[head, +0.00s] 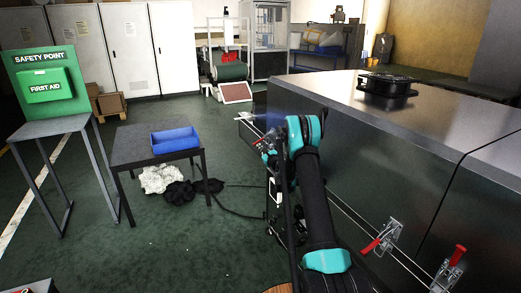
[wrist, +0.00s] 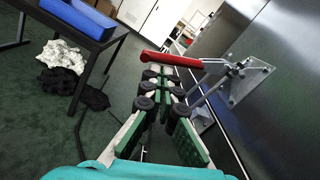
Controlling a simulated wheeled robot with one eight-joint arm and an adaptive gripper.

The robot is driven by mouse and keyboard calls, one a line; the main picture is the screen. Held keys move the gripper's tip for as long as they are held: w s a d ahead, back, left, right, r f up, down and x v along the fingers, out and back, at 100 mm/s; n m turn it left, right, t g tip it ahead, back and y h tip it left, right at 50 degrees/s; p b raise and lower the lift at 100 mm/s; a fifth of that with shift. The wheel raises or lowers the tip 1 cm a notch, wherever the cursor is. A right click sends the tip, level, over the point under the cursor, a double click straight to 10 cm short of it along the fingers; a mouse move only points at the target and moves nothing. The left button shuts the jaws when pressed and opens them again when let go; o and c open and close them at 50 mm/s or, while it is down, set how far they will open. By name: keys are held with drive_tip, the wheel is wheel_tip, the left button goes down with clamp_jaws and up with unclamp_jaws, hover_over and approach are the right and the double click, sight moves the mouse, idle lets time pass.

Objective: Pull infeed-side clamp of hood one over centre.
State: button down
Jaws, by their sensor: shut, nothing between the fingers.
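A toggle clamp with a red handle (wrist: 172,59) is in front of my gripper in the wrist view. Its metal plate (wrist: 246,81) is fixed to the steel hood side, and the handle sticks out to the left, away from the hood. In the head view this clamp (head: 264,142) is small and partly hidden by my arm at the far end of hood one (head: 355,150). My gripper (wrist: 162,84) is shut and empty, its fingertips just below the handle in the picture. I cannot tell whether they touch it.
Two more red-handled clamps (head: 382,237) (head: 448,268) sit on the hood side at right. A dark table (head: 130,150) with a blue bin (head: 175,140) stands to the left, with cloths (head: 162,179) beneath. Green floor between is mostly free, with a cable near the hood.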

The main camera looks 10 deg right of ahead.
drive_tip(key=shift+a+r+m, duration=0.15)
drive_tip(key=shift+r+m, duration=0.1)
drive_tip(key=shift+m, duration=0.15)
drive_tip(key=w+d+r+m+h, duration=0.1)
drive_tip(key=d+r+m, duration=0.2)
drive_tip(key=r+m, duration=1)
drive_tip(key=shift+d+r, duration=0.25)
drive_tip(key=shift+r, duration=0.2)
idle(0.4)
drive_tip(key=shift+d, duration=0.1)
idle(0.5)
